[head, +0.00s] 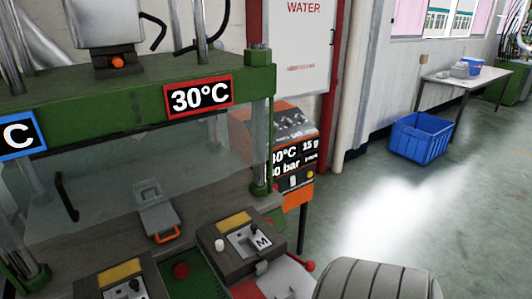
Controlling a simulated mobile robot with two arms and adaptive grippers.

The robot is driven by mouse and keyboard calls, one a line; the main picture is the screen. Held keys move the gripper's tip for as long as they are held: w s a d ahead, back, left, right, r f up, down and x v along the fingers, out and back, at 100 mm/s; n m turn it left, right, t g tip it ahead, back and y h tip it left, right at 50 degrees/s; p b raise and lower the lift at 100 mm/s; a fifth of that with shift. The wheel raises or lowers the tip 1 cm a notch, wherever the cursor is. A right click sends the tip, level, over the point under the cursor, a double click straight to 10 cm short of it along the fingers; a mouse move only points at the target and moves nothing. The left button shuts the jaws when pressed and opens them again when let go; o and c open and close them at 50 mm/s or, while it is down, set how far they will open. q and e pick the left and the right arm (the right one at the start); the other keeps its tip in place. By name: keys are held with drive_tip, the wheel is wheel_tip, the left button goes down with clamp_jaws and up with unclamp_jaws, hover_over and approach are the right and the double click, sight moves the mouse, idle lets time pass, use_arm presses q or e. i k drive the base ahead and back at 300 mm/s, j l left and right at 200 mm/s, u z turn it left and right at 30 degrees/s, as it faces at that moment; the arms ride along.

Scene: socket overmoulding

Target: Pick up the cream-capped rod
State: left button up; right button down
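A small cream cap (219,245) stands upright on the left part of a dark fixture block (237,260) at the lower middle of the head view. Only its top shows, so I cannot tell whether a rod is below it. Beside it on the same block is a light plate marked M with a dark knob (254,228). Neither of my grippers can be made out in the view.
A green press (120,110) with a 30°C sign fills the left. A hinged grey plate with an orange handle (165,236) lies on its bed. A red button (181,270) is in front. A blue crate (421,138) and table (468,80) stand back right; floor between is clear.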

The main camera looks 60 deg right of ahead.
sight(219, 245)
drive_tip(key=z, duration=1.45)
drive_tip(key=l+u, duration=0.1)
drive_tip(key=l, duration=0.3)
